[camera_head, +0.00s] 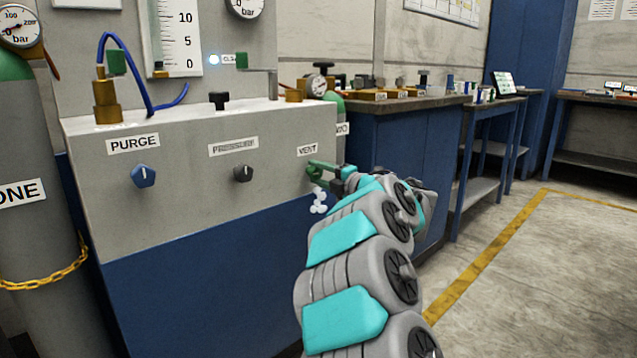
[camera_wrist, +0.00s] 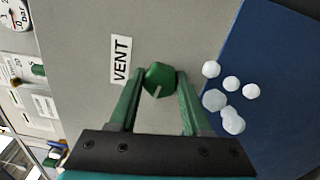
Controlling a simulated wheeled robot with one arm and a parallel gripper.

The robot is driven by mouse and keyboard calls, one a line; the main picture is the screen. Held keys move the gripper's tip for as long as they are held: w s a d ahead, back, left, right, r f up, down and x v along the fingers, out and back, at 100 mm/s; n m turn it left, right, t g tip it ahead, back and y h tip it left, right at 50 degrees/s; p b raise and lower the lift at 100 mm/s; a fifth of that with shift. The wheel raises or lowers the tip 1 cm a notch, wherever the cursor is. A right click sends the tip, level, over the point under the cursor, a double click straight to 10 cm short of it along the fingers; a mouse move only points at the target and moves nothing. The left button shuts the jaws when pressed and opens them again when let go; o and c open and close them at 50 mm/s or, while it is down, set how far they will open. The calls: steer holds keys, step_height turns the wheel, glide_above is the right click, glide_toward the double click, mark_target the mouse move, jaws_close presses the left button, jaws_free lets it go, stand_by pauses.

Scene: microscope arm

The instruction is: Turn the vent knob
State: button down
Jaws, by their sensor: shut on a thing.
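The vent knob (camera_wrist: 159,79) is a green faceted knob with a pale pointer line, on the grey panel beside the VENT label (camera_wrist: 121,60). In the wrist view it sits between the two green fingers of my gripper (camera_wrist: 160,88), which are shut on it. In the head view my gripper (camera_head: 325,172) reaches the panel's right end just below the VENT label (camera_head: 308,149). The knob is mostly hidden there by the fingers.
A blue PURGE knob (camera_head: 143,175) and a dark knob (camera_head: 243,173) under a struck-through label sit left on the same panel. Several white puffs (camera_wrist: 230,95) show beside the vent knob. A chained cylinder (camera_head: 38,215) stands at left. Floor at right is clear.

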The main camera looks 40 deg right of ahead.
steer(key=shift+f+n+b, duration=0.15)
steer(key=shift+n+b, duration=0.25)
steer(key=shift+n, duration=0.1)
steer(key=shift+c, duration=1.8)
jaws_free()
steer(key=shift+s, duration=0.1)
steer(key=s, duration=0.7)
steer(key=shift+s+d+p, duration=0.3)
steer(key=shift+p, duration=0.1)
